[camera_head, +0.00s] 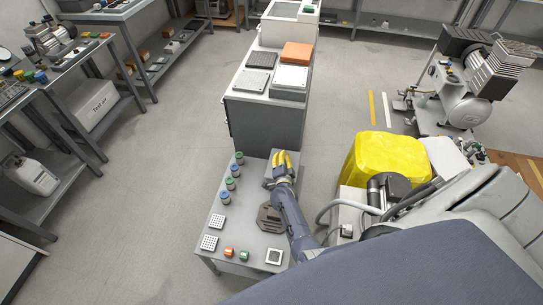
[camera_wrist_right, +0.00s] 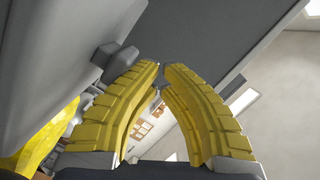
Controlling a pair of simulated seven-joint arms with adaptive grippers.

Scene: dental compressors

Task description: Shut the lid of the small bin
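My right gripper (camera_head: 284,160) is over the far right corner of the low grey table; it also shows in the right wrist view (camera_wrist_right: 163,70). Its yellow fingertips are together with nothing visible between them. A small grey square piece (camera_head: 271,182) shows directly under the gripper, mostly hidden by it; I cannot tell if it is the small bin or its lid. In the wrist view, a light grey panel (camera_wrist_right: 60,45) and a grey knob-like part (camera_wrist_right: 119,58) are close to the left finger. My left gripper is not in view.
The low table (camera_head: 243,205) holds several green and blue capped jars (camera_head: 232,183), white racks (camera_head: 217,222) and two small orange-and-green pieces. A dark grey cabinet (camera_head: 262,120) stands behind it. A yellow-covered object (camera_head: 385,152) stands to the right. Floor at left is clear.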

